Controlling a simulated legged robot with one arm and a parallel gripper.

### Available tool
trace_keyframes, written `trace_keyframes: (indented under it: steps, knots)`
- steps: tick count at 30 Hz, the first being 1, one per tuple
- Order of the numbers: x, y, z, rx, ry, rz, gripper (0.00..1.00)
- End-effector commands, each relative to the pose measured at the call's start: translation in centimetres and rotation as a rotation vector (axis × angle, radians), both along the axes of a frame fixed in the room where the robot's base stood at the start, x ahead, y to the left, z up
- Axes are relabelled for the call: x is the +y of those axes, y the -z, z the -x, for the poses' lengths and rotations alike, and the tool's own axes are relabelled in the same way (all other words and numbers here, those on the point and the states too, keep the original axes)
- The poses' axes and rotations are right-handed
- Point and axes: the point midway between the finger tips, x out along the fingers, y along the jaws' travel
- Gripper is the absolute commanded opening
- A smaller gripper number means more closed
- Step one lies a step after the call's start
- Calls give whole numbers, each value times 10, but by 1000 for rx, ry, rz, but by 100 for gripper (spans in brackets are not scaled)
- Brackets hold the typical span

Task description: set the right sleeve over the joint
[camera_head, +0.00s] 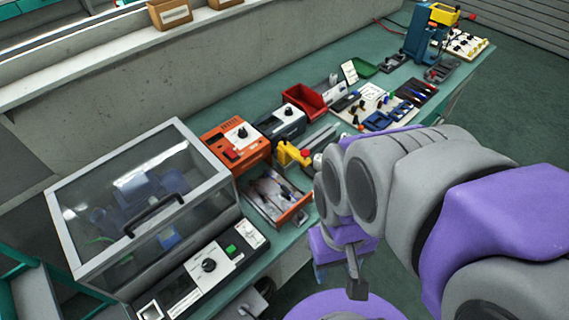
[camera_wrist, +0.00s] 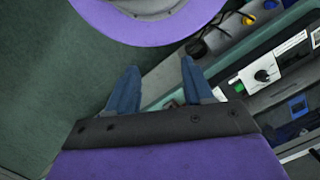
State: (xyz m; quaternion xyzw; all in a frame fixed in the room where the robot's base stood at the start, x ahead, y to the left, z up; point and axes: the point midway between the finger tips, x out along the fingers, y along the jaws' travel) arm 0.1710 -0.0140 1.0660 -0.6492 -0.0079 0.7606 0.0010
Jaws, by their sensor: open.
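My gripper (camera_wrist: 160,75) is open and empty in the wrist view, its two blue fingers apart over the floor beside the bench edge. In the head view my gripper (camera_head: 354,275) hangs in front of the bench, partly hidden by its own wrist. I cannot make out a sleeve or the joint with certainty in either view. A clear-lidded case (camera_head: 200,195) at the left of the bench holds blue parts, blurred through the closed lid. An open orange-edged drawer (camera_head: 297,215) holds small items too unclear to name.
The green bench (camera_head: 330,62) runs to the back right along a concrete wall. A control panel (camera_head: 205,268) fronts the case and shows in the wrist view (camera_wrist: 264,74). An orange unit (camera_head: 232,142), red bin (camera_head: 304,100) and blue press (camera_head: 422,38) stand farther along.

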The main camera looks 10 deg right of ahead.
Motion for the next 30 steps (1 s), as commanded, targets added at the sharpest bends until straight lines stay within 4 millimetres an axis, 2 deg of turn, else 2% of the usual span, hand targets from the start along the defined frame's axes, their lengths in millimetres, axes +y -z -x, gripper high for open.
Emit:
trace_keyframes:
  steps: [3, 5, 12, 17, 24, 30]
  knots:
    - [6, -5, -13, -2, -97, -5, 62]
    - [6, -10, -27, -8, -190, -15, 62]
    - [1, -22, -108, -50, -710, -84, 62]
    - [2, -21, -163, -79, -1051, -125, 62]
    - [15, -4, -241, -109, -1536, -159, 62]
    - [14, 19, -294, -121, -1873, -167, 62]
